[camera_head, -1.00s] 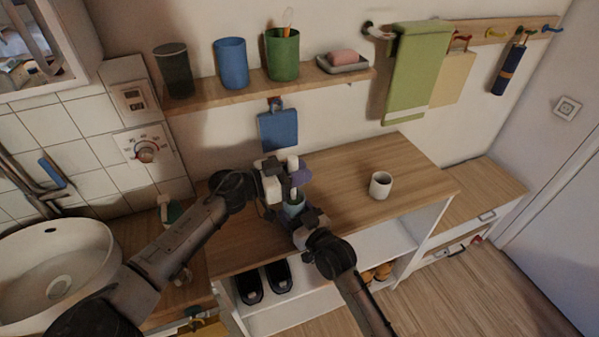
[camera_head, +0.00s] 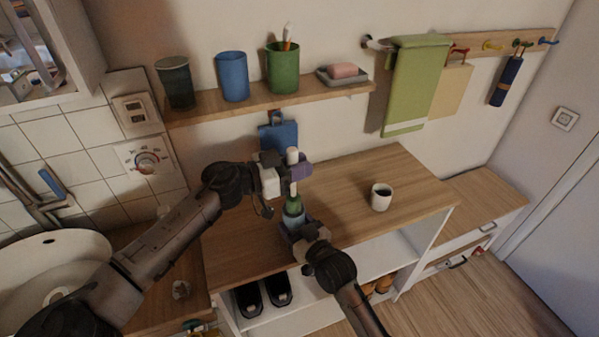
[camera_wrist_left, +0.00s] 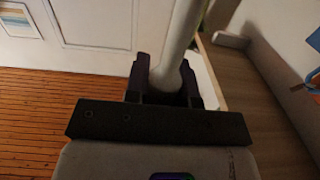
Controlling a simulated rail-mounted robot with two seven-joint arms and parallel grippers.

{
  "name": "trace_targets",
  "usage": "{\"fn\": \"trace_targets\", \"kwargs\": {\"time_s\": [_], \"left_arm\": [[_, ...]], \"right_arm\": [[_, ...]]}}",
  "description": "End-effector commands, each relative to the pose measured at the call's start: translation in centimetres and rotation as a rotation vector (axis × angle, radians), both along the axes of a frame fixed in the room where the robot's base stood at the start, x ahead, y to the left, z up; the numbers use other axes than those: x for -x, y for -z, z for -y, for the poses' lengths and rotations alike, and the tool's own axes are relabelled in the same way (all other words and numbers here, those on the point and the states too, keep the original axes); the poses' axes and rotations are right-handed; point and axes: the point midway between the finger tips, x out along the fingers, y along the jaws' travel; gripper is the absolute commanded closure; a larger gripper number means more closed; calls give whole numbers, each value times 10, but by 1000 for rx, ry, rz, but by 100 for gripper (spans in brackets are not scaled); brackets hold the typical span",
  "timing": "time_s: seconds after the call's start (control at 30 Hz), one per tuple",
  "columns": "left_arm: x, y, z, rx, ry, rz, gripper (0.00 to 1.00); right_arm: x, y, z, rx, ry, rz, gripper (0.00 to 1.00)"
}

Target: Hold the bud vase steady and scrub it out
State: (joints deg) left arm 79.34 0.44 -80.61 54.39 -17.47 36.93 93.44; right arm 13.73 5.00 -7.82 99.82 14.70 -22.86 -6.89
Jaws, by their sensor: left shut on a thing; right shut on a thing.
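My left gripper (camera_head: 298,173) is shut on the pale handle of a brush, and this handle (camera_wrist_left: 178,40) also shows between dark fingers in the left wrist view. The brush (camera_head: 293,156) stands nearly upright above the bud vase. The blue-green bud vase (camera_head: 292,219) is upright over the wooden counter. My right gripper (camera_head: 297,229) is shut on it from the front, hiding its lower part.
A white cup (camera_head: 381,197) stands on the counter (camera_head: 345,175) to the right, with bare wood around it. A wall shelf (camera_head: 300,95) with cups and a soap dish runs behind. A sink is at left.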

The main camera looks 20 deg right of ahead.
Motion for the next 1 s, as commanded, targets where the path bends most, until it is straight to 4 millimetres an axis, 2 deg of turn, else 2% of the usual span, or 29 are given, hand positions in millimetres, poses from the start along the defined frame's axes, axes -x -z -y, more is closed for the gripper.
{"fn": "trace_targets", "kwargs": {"time_s": [0.7,1.0], "left_arm": [[0,-54,0,0,0,1,100],[0,-61,0,0,0,0,100]], "right_arm": [[0,0,0,0,0,0,69],[0,0,0,0,0,0,69]]}}
